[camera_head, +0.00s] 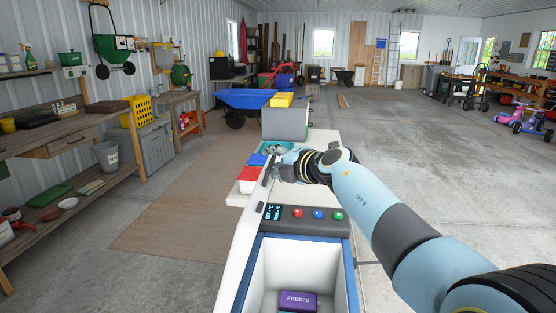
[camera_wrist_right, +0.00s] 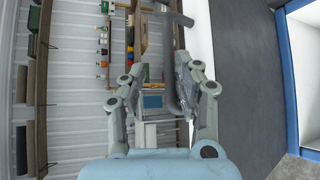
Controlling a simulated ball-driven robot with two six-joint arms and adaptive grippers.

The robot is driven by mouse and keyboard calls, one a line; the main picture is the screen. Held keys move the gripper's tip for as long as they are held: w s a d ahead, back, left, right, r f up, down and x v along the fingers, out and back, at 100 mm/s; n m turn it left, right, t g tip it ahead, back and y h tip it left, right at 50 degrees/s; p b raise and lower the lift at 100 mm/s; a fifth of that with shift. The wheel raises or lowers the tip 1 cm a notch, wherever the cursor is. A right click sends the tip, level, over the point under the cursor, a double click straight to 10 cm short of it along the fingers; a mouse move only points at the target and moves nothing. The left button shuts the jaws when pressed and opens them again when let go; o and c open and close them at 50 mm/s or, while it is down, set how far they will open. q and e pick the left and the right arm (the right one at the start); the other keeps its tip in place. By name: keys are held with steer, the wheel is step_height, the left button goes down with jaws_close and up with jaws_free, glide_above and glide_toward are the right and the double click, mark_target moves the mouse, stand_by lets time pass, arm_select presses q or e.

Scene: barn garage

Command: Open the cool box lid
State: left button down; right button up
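The cool box (camera_head: 353,285) stands at the bottom of the head view, with a blue rim and white inside. It is uncovered, and a purple pack marked FREEZE (camera_head: 298,301) lies in it. Its white lid (camera_head: 243,235) stands up along the left side, seen nearly edge-on. My right gripper (camera_head: 277,172) is at the far end of the lid, close beside its edge. Contact cannot be told. My left gripper is out of view.
A dark panel with a display and red, blue and green buttons (camera_head: 318,214) adjoins the box opening. Behind are a red-and-white box (camera_head: 249,181), a teal tray (camera_head: 268,147) and a grey box (camera_head: 284,124). Floor at right (camera_head: 450,190) is clear.

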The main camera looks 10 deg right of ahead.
steer(key=s+d+r+p, duration=0.2)
steer(key=s+r+p, duration=0.5)
steer(key=s+r, duration=0.3)
steer(key=shift+s+d, duration=0.15)
steer(key=shift+s, duration=1)
stand_by(0.8)
